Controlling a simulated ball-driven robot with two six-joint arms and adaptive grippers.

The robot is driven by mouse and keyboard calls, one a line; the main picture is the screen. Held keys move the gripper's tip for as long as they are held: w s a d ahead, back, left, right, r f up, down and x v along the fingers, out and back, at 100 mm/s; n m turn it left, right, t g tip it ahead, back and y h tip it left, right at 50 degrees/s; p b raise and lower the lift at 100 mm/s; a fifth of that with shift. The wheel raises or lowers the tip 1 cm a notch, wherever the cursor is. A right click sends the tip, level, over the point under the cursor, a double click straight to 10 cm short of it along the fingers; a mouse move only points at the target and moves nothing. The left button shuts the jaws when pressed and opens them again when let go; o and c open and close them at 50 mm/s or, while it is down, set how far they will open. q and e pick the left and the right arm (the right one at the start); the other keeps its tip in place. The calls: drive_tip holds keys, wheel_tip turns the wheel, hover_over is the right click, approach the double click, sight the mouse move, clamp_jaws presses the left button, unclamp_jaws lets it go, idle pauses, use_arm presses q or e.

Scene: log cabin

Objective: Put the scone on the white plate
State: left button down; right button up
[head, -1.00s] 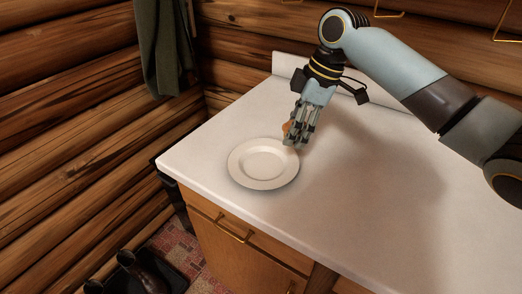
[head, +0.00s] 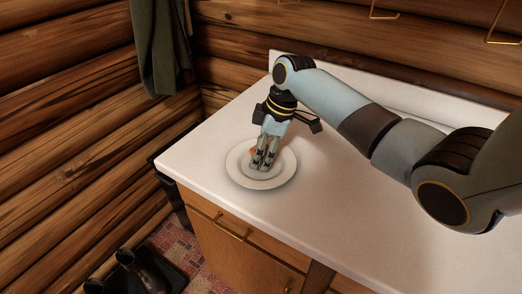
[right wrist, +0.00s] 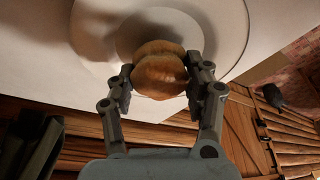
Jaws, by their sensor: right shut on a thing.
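The white plate (head: 282,178) lies on the pale counter near its left corner in the head view. My right gripper (head: 261,165) points down over the plate's middle. In the right wrist view, my right gripper (right wrist: 160,85) is shut on the scone (right wrist: 160,70), a golden-brown round bun with its sides between the fingers. The white plate (right wrist: 228,30) shows behind the scone there. In the head view the fingers mostly hide the scone. Whether the scone touches the plate is hard to tell. My left gripper is not in view.
The counter (head: 330,200) is clear to the right of the plate, under my right arm. A backsplash and log walls stand behind it. A dark green cloth (head: 158,45) hangs at the back left. The counter's left and front edges are close to the plate.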

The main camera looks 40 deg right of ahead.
drive_tip(key=shift+f, duration=0.15)
drive_tip(key=o, duration=1.1)
drive_tip(key=shift+r, duration=0.25)
drive_tip(key=b+v, duration=0.1)
drive_tip(key=v, duration=1.1)
drive_tip(key=shift+d+f, duration=0.1)
